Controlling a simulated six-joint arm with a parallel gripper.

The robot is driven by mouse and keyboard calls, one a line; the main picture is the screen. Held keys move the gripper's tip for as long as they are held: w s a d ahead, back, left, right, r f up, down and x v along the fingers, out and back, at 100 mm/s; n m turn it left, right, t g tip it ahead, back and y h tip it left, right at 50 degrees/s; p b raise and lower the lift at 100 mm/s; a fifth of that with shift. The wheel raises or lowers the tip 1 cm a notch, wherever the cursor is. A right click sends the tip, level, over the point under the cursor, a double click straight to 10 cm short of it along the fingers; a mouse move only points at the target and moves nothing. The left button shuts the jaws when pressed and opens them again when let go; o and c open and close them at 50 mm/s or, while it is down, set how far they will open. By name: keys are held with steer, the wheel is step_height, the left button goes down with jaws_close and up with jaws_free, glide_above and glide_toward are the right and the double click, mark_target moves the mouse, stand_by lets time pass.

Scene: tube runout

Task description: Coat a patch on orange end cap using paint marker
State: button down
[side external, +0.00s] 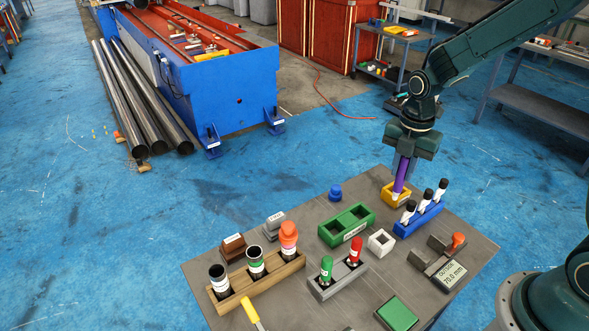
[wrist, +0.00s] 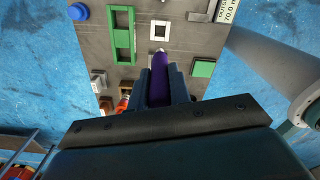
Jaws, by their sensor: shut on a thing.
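My gripper (side external: 403,162) is shut on a purple marker (side external: 400,180) with a pale tip, taken here as the paint marker. It points down at the yellow holder (side external: 396,196) at the back of the table; whether the tip is inside cannot be told. In the wrist view the purple marker (wrist: 160,82) lies between the two fingers. The orange end cap (side external: 289,232) sits on the right-hand tube of the wooden rack (side external: 262,272), well to the left of my gripper. An orange patch, likely the cap (wrist: 123,103), shows partly hidden beside the left finger.
A blue rack (side external: 419,219) of white, black-topped bottles stands close to the yellow holder.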

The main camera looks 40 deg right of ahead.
stand_by(0.4)
steer(key=shift+w+a+r, duration=0.1)
steer(key=shift+w+a, duration=0.25)
steer(key=shift+w, duration=0.1)
steer(key=w+a+r+n, duration=0.2)
steer(key=w+a+n, duration=0.35)
steer(key=a, duration=0.65)
steer(key=w+a+r+n, duration=0.2)
steer(key=w+a+n, duration=0.2)
steer(key=w+a, duration=0.5)
steer(key=shift+s+a+f, duration=1.4)
steer(key=shift+s+f, duration=1.85)
steer(key=shift+f, duration=0.65)
steer(key=w+r, duration=0.4)
steer(key=r, duration=0.4)
steer(key=shift+d, duration=0.45)
steer(key=shift+w+f+m, duration=0.1)
steer(key=shift+m, duration=0.15)
